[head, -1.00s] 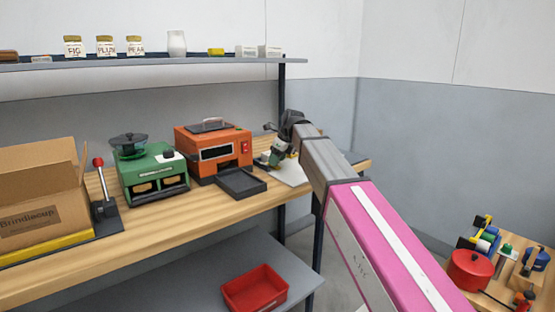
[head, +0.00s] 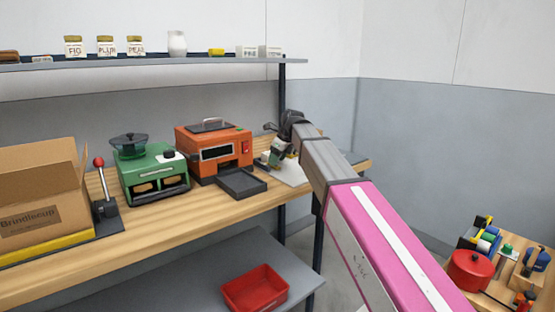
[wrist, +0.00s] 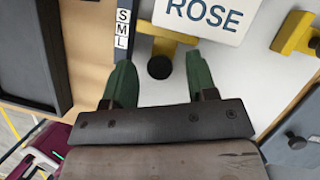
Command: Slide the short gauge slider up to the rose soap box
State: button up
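The white rose soap box (wrist: 205,15), lettered ROSE, is at the top of the wrist view. A yellow slider (wrist: 170,42) with a dark round knob (wrist: 160,67) lies just below it; the box overlaps its edge in the picture, so I cannot tell whether they touch. A strip marked S, M, L (wrist: 123,28) is to its left. I cannot tell for certain that this is the short slider. My gripper (wrist: 159,62) is open, its green fingers on either side of the knob with gaps visible. In the head view my gripper (head: 276,154) is small and partly hidden.
Another yellow slider (wrist: 296,34) is at the right of the wrist view, and a dark knobbed part (wrist: 296,141) at lower right. A dark tray (wrist: 28,50) is at left. On the bench are an orange oven-like machine (head: 213,152) and a green machine (head: 154,174).

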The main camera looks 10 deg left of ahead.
jog(key=shift+r, duration=0.1)
jog(key=v, duration=1)
jog(key=shift+r, duration=0.3)
jog(key=shift+s+d, duration=0.1)
jog(key=shift+d, duration=0.05)
